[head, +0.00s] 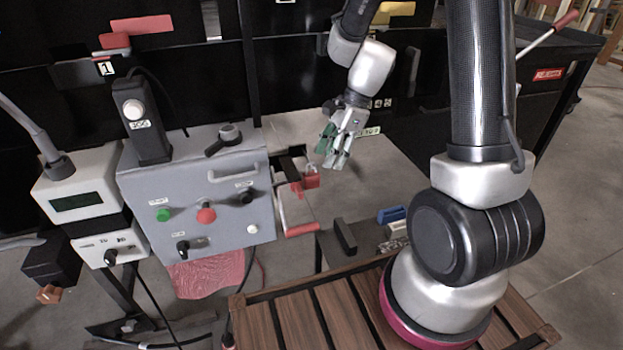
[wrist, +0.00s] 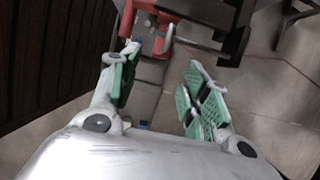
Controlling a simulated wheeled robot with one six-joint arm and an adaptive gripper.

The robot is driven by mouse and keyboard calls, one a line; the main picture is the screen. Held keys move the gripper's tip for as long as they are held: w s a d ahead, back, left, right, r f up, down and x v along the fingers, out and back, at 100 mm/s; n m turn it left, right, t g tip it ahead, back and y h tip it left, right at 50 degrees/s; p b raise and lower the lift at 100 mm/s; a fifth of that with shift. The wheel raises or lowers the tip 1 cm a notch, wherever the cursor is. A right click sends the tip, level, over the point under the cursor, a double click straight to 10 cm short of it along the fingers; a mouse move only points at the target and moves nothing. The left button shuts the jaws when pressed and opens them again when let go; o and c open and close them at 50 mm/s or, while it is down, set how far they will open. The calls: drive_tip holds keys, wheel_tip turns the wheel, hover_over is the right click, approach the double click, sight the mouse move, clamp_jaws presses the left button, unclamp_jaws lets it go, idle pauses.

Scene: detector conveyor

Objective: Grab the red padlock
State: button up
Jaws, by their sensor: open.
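The red padlock (head: 311,179) is a small red block with a metal shackle at the right side of the grey control box, next to a dark bracket (head: 291,168). In the wrist view a red body with a pale shackle, apparently the padlock (wrist: 159,46), shows beyond the fingertips near the top. My gripper (head: 333,160) is open and empty, with green finger pads, slightly above and right of the padlock in the head view. In the wrist view my gripper (wrist: 161,62) has its fingers wide apart, nothing between the pads. Whether the shackle passes through the bracket is unclear.
The grey control box (head: 222,185) has several buttons and knobs. A red-handled lever (head: 303,230) sticks out below the padlock. A blue item (head: 391,214) lies to the right. Black panels (head: 205,95) stand behind; the grey surface (head: 372,175) right of the padlock is mostly clear.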

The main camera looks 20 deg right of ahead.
sight(311, 175)
drive_tip(key=x, duration=0.7)
drive_tip(key=shift+d, duration=0.1)
drive_tip(key=shift+c, duration=0.4)
clamp_jaws()
